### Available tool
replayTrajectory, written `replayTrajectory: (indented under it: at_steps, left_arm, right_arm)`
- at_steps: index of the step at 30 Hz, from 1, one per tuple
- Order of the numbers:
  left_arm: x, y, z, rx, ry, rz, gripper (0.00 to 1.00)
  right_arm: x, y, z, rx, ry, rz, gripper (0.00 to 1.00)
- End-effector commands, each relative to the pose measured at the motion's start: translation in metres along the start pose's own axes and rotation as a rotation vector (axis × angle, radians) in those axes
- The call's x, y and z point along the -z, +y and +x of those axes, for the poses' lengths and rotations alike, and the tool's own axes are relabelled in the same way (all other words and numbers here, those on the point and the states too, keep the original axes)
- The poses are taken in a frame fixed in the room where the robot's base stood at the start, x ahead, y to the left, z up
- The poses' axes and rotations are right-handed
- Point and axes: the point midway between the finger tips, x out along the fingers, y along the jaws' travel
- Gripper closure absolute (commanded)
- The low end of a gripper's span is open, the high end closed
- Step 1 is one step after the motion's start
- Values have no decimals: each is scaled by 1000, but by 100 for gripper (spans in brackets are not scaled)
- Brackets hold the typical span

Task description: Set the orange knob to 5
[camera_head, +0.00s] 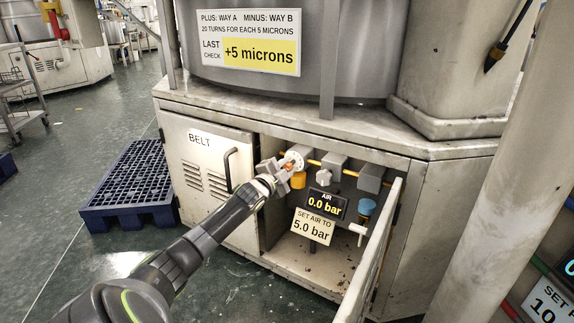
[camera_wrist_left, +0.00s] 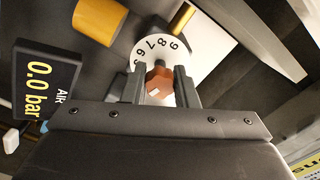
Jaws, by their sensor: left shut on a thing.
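The orange knob (camera_head: 289,165) sits on a white numbered dial (camera_head: 296,158) inside the open cabinet in the head view. My left gripper (camera_head: 284,169) is shut on it, arm reaching in from the lower left. In the left wrist view the knob (camera_wrist_left: 159,83) is between the two fingers of my left gripper (camera_wrist_left: 158,90). The white dial (camera_wrist_left: 150,50) behind it shows 6, 7, 8 and 9 along its upper edge; its lower part is hidden. A small pale mark shows on the knob; I cannot tell the setting. My right gripper is not in view.
The air display (camera_head: 326,204) reads 0.0 bar, above a sign (camera_head: 313,227) saying to set air to 5.0 bar. An open cabinet door (camera_head: 372,262) stands at the right. The closed BELT door (camera_head: 200,165) is left. A blue pallet (camera_head: 128,187) lies on the floor.

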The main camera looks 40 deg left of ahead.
Motion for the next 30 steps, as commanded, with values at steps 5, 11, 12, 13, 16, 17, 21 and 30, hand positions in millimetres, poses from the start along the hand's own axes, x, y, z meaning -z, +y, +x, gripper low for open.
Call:
replayTrajectory:
  at_steps: [5, 11, 12, 13, 16, 17, 21, 30]
  left_arm:
    - [0, 2, 0, -1, 1, 166, 96]
    - [0, 2, 0, -1, 1, 353, 96]
    - [0, 2, 0, -1, 1, 389, 96]
    - [0, 2, 0, -2, 1, 415, 96]
    - [0, 3, 0, -2, 1, 497, 96]
    - [0, 3, 0, -2, 1, 519, 96]
    - [0, 3, 0, -2, 1, 611, 96]
    - [0, 3, 0, -3, 1, 729, 96]
  right_arm:
    - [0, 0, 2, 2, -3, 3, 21]
    - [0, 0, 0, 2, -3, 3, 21]
    - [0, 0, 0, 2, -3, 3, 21]
    - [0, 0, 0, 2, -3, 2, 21]
    - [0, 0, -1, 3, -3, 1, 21]
    - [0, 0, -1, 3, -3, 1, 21]
    - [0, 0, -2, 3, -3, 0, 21]
    - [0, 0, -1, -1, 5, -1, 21]
